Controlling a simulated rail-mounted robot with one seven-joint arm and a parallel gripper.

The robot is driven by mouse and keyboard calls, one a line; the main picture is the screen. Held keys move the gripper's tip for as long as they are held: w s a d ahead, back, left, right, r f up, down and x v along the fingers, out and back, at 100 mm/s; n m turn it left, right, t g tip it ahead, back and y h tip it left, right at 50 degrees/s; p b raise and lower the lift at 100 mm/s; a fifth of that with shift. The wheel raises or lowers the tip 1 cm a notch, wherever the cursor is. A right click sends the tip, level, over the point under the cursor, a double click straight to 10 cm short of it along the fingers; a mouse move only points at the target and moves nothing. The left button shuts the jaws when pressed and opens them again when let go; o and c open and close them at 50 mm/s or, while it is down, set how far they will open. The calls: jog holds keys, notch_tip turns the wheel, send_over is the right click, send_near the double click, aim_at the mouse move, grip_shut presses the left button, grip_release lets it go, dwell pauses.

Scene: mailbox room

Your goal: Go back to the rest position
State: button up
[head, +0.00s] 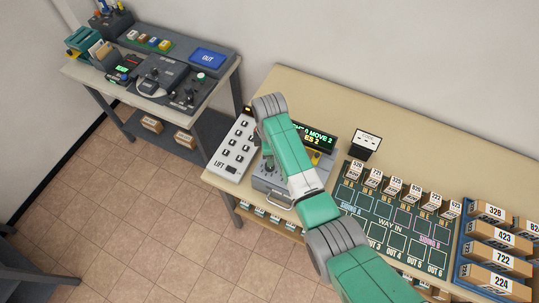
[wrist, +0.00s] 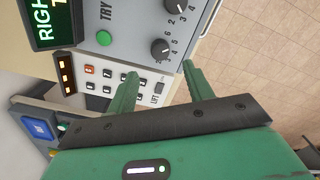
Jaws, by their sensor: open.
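My gripper (wrist: 158,85) is open, its two green fingers spread with nothing between them in the wrist view. In the head view it is mostly hidden behind my green arm, over the grey control box (head: 285,199) on the long table. The wrist view shows the box (wrist: 127,20) with dark knobs (wrist: 160,48) and a green button (wrist: 103,38). The fingertips point toward the box and the white LIFT panel (wrist: 90,75); I cannot tell whether they touch anything.
The white LIFT panel (head: 235,150) stands left of the box. A dark green WAY IN board (head: 385,228) with small labelled boxes lies right, beside a blue rack (head: 465,245) of numbered parcels. Tiled floor is clear between.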

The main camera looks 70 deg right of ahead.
dwell(0.6)
jog(key=w+a+r+m+t+h+p, duration=0.1)
jog(key=w+a+r+t+h, duration=0.2)
jog(key=w+r, duration=0.65)
jog(key=w+a+r+t+h+p, duration=0.15)
jog(key=w+a+r+t, duration=0.3)
jog(key=w+r, duration=0.55)
jog(key=w+a+r+m+t+p, duration=0.1)
jog(key=w+a+r+t, duration=0.15)
jog(key=a+r, duration=0.5)
jog(key=w+a+r+t+p, duration=0.1)
jog(key=w+a+r+t, duration=0.3)
jog(key=r, duration=0.7)
jog(key=s+a+r+m+t, duration=0.1)
jog(key=s+a+r+t, duration=0.25)
jog(key=a+r, duration=0.75)
jog(key=s+a+r+m+t+y+p, duration=0.1)
jog(key=s+a+r+t+y, duration=0.1)
jog(key=s+a+r, duration=0.5)
jog(key=s+a+r+m+t+y+p, duration=0.1)
jog(key=s+a+r+t+y, duration=0.2)
jog(key=s+r, duration=0.6)
jog(key=a+r+t, duration=0.2)
jog(key=a+r, duration=0.1)
jog(key=r, duration=0.2)
jog(key=shift+a+r, duration=0.3)
jog(key=shift+a, duration=0.1)
jog(key=shift+t, duration=0.25)
grip_shut()
